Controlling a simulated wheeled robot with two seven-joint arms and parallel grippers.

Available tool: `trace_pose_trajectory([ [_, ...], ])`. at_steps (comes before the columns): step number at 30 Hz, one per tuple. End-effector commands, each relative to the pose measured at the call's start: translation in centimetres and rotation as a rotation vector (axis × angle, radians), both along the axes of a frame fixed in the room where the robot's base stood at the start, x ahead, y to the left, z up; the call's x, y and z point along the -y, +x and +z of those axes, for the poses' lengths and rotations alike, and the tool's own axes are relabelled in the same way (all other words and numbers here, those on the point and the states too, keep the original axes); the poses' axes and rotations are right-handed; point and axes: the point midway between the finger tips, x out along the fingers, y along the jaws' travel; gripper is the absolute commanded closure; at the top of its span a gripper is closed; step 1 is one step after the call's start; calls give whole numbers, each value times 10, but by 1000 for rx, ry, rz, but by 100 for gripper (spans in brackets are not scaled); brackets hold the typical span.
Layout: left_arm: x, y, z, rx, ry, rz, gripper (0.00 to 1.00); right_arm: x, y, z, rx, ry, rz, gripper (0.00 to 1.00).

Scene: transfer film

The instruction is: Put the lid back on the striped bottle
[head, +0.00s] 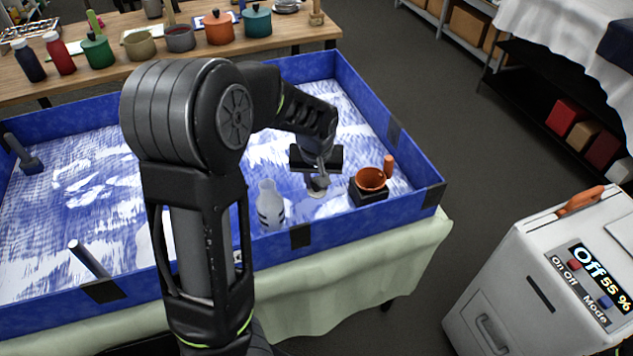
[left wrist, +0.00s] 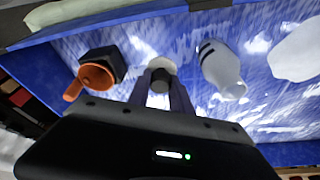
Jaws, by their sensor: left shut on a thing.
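The striped bottle (head: 270,207) stands upright in the blue-walled tray (head: 412,168), pale with dark bands and an open-looking neck. It also shows in the left wrist view (left wrist: 222,66), right of the fingers. My left gripper (head: 319,178) points down to the right of the bottle, apart from it. It is shut on the lid (head: 318,190), a small cream disc with a grey knob between the fingers in the left wrist view (left wrist: 161,66). Whether the lid touches the tray floor I cannot tell. My right gripper is not in view.
An orange pan (head: 370,179) with an upright handle sits on a black block (head: 368,196), right of the gripper. A grey rod (head: 90,259) leans near the tray's front wall. A pale flat shape (left wrist: 297,52) lies beyond the bottle. Pots stand on the wooden table (head: 290,32) behind.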

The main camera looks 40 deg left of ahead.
Motion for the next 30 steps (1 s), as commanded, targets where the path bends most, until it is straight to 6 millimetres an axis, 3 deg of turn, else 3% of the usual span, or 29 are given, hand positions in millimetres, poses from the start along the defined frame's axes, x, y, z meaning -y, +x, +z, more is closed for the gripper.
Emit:
trace_pose_trajectory([
  [1, 0, 0, 15, 1, 0, -3, 100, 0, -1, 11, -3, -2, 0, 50],
  [5, 7, 3, 34, -5, 4, -43, 100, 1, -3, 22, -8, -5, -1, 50],
  [11, 51, 18, 22, -14, 11, -225, 100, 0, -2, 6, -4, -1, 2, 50],
  [21, 154, 39, 0, -4, 3, -529, 100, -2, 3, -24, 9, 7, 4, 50],
  [24, 167, 40, -2, 0, 1, -561, 100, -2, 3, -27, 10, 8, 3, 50],
  [30, 172, 40, 0, 0, 0, -571, 100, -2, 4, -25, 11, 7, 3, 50],
])
